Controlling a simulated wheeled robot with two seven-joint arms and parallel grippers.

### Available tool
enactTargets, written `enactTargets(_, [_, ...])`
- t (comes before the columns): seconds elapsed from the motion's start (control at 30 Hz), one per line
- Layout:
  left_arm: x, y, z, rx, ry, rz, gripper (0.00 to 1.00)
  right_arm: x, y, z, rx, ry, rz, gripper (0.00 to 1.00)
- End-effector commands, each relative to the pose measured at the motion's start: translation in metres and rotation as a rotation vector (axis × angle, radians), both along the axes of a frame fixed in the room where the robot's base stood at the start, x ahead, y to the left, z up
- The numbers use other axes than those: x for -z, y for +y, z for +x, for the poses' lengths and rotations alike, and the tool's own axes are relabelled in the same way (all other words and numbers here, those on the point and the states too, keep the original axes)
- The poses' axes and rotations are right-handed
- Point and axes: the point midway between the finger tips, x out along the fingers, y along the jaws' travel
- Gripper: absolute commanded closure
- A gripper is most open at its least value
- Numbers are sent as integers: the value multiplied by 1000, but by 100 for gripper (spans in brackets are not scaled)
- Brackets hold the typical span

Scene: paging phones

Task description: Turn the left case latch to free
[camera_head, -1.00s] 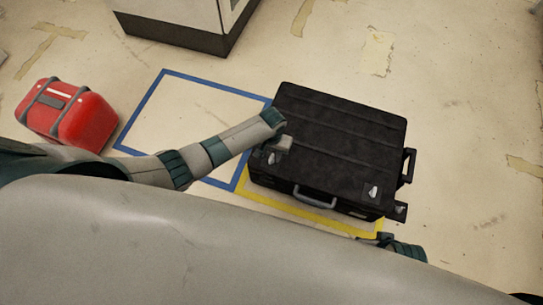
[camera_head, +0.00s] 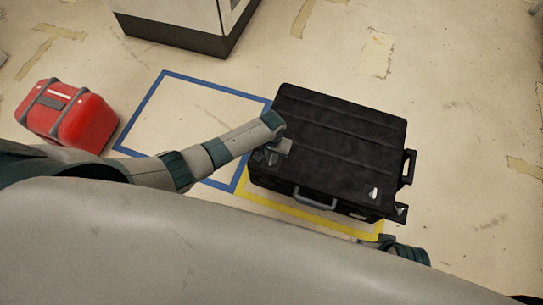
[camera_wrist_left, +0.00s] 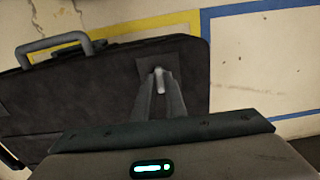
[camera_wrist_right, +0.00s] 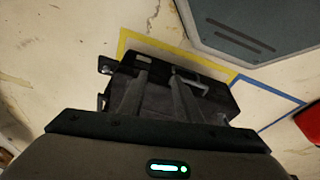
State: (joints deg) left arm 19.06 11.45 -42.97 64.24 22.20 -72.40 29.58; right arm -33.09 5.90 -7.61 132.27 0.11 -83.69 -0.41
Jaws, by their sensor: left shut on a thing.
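The black case (camera_head: 335,140) lies flat on the floor with its grey carrying handle (camera_head: 315,199) on the near side. My left gripper (camera_head: 271,157) is over the near left corner of the lid. In the left wrist view its fingers (camera_wrist_left: 159,88) are closed around the small metal left case latch (camera_wrist_left: 159,78), which sits on a dark plate. A second latch (camera_head: 373,193) shows bare near the lid's right front corner. My right gripper is mostly hidden in the head view; in the right wrist view its fingers (camera_wrist_right: 155,88) are apart and empty, pointing toward the case.
A red case (camera_head: 68,115) stands at the left. A blue taped square (camera_head: 150,88) is on the floor left of the black case, empty apart from my arm above it. Yellow tape (camera_head: 300,213) runs along the black case's front. A white cabinet (camera_head: 180,15) stands at the back.

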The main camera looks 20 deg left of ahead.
Motion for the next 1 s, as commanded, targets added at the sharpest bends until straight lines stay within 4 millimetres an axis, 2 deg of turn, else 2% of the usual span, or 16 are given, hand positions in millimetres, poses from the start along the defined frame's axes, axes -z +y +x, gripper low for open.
enactTargets(0.13, [-1,0,0,43,1,0,100,-1,-1,0,2,3,-3,69])
enactTargets(0.2, [-2,0,0,75,1,0,100,13,-1,4,1,11,-4,69])
enactTargets(0.7, [-2,0,1,477,-1,0,100,71,0,13,-2,19,-1,69])
enactTargets(1.0, [-1,-1,1,763,-1,0,100,93,-1,13,-3,20,0,69])
